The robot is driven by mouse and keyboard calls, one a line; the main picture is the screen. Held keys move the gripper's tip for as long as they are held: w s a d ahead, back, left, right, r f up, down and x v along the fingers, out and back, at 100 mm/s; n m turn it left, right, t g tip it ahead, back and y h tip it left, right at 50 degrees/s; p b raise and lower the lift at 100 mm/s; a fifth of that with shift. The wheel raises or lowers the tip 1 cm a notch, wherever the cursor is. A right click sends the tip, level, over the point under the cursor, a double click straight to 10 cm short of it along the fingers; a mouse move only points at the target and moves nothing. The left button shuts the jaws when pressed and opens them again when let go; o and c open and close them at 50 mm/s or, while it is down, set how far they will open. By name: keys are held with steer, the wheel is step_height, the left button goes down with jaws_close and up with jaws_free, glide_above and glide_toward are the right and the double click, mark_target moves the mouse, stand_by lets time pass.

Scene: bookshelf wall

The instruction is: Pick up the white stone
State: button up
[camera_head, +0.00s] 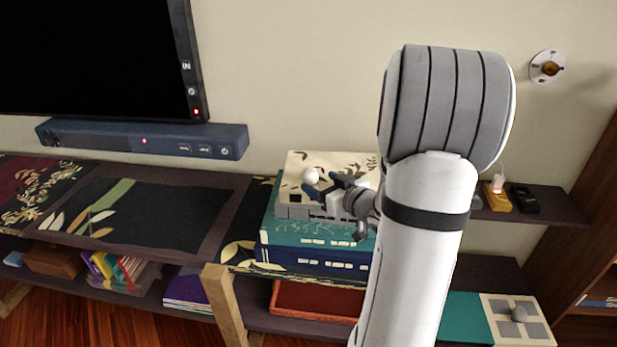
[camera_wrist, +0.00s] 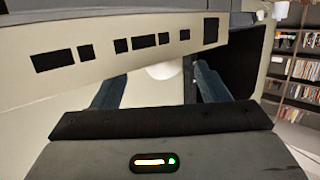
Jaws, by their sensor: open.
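A small round white stone (camera_head: 310,176) sits near the left part of the stacked books in the head view. My gripper (camera_head: 325,186) is just to its right, with two dark blue fingers apart. In the wrist view a pale round shape, apparently the white stone (camera_wrist: 163,71), shows between the open fingers (camera_wrist: 158,85). Its upper part there is hidden by a pale edge with black marks. I see no finger touching it; the exact gap cannot be told.
The stone is on a stack of a cream book (camera_head: 300,160) over teal and blue books (camera_head: 290,256). A soundbar (camera_head: 120,138) and a TV (camera_head: 90,60) are at left. Small objects stand on the right shelf (camera_head: 560,205).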

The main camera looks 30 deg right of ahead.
mark_target(315, 178)
steer(key=x, duration=0.4)
steer(key=shift+a+r, duration=0.1)
steer(key=shift+c, duration=0.3)
steer(key=c, duration=1.1)
